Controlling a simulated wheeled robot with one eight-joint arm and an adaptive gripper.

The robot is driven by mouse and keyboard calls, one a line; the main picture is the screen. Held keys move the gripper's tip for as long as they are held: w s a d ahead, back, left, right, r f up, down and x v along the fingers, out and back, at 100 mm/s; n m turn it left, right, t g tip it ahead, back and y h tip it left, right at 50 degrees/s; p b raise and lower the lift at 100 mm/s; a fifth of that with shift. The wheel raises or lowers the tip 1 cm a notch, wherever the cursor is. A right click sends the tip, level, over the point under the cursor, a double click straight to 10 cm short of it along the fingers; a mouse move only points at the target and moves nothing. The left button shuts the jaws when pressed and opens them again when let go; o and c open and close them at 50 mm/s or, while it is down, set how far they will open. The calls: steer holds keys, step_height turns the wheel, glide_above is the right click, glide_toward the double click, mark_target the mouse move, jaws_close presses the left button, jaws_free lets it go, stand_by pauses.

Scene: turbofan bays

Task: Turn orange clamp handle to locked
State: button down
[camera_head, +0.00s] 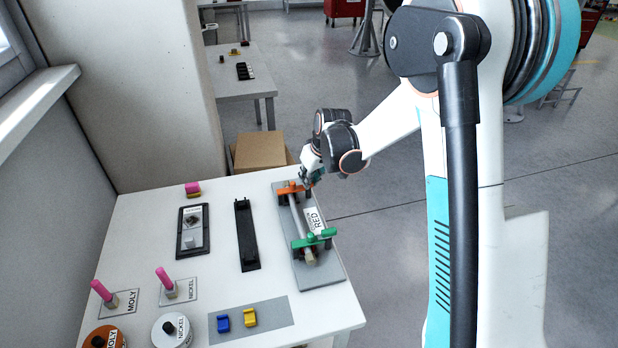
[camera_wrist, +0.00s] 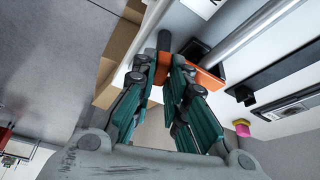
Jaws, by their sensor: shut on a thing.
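The orange clamp handle (camera_head: 290,189) lies across the far end of a grey plate (camera_head: 326,275) on the right side of the white table. In the wrist view the handle (camera_wrist: 208,78) passes behind my fingers, and its middle is partly hidden by them. My gripper (camera_head: 309,182) is at the handle's right end in the head view. In the wrist view my gripper (camera_wrist: 163,62) has its two teal fingers closed around the handle, beside a dark post (camera_wrist: 164,40). A silver tube (camera_head: 297,222) runs along the plate from the orange clamp to a green clamp handle (camera_head: 315,238).
A label reading RED (camera_head: 315,220) lies beside the tube. A black rail (camera_head: 246,234) and a switch panel (camera_head: 192,231) stand to the left. A cardboard box (camera_head: 260,151) is behind the table. Pink-handled items and round pots occupy the front left.

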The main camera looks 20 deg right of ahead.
steer(key=n, duration=0.2)
steer(key=n+y, duration=0.1)
steer(key=shift+w+d+n+g, duration=0.1)
steer(key=shift+d+n+g, duration=0.05)
steer(key=shift+n+g, duration=0.2)
steer(key=n+g+y, duration=0.1)
steer(key=n, duration=0.2)
steer(key=shift+n, duration=0.35)
steer(key=n+g+y, duration=0.1)
steer(key=n, duration=0.2)
steer(key=shift+w, duration=0.15)
steer(key=shift+n+g, duration=0.75)
steer(key=shift+n, duration=1.05)
steer(key=c, duration=1.6)
jaws_free()
steer(key=shift+w, duration=0.1)
